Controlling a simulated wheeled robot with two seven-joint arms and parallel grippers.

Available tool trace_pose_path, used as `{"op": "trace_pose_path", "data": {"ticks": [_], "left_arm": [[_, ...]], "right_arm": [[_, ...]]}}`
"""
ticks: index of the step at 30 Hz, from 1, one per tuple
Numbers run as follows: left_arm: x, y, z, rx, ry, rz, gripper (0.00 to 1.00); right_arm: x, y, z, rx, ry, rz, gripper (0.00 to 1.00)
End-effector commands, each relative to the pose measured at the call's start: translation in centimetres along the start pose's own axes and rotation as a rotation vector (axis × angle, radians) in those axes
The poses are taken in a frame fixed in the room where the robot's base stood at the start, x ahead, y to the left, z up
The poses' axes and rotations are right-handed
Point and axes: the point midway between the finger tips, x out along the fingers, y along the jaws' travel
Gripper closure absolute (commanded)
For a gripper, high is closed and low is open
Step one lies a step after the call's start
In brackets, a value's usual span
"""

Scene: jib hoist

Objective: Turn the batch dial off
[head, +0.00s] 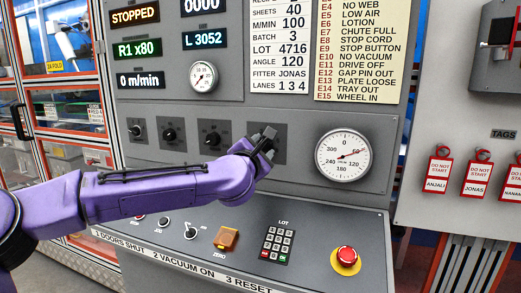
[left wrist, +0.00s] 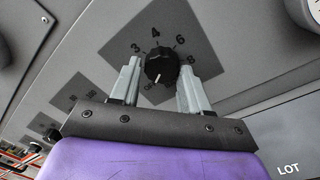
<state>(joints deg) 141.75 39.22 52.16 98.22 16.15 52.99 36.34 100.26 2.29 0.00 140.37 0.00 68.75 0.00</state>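A black round dial knob (left wrist: 161,66) sits on a dark plate with numbers around it in the left wrist view. My left gripper (left wrist: 159,72) is open, with one finger on each side of the knob. A gap shows on the left; the right finger is very close, and contact is unclear. In the head view my left gripper (head: 266,137) covers this rightmost dial, and only part of its dark plate (head: 281,153) shows. My right gripper is in neither view.
Several similar dials (head: 169,134) line the panel to the left. A round gauge (head: 343,155) is to the right. Below, the sloped console carries an orange switch (head: 227,238), a keypad (head: 278,244) and a red stop button (head: 346,256). Red tags (head: 437,176) hang at far right.

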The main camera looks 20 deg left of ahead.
Motion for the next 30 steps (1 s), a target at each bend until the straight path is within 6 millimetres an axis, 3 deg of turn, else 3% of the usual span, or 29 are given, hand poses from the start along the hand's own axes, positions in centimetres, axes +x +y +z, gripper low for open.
{"op": "trace_pose_path", "data": {"ticks": [11,14,24,30], "left_arm": [[-0.3,-0.1,0.0,0.001,0.0,-0.001,0.34],[-1.6,-0.1,-0.1,0.001,-0.002,0.0,0.34],[-9.2,-0.1,0.0,0.0,-0.003,0.001,0.34],[-10.5,-0.1,0.0,0.0,0.0,-0.001,0.34]], "right_arm": [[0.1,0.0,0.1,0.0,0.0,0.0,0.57],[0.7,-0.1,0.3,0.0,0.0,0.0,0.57],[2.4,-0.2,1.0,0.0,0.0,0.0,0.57],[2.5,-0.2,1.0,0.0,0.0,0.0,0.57]]}}
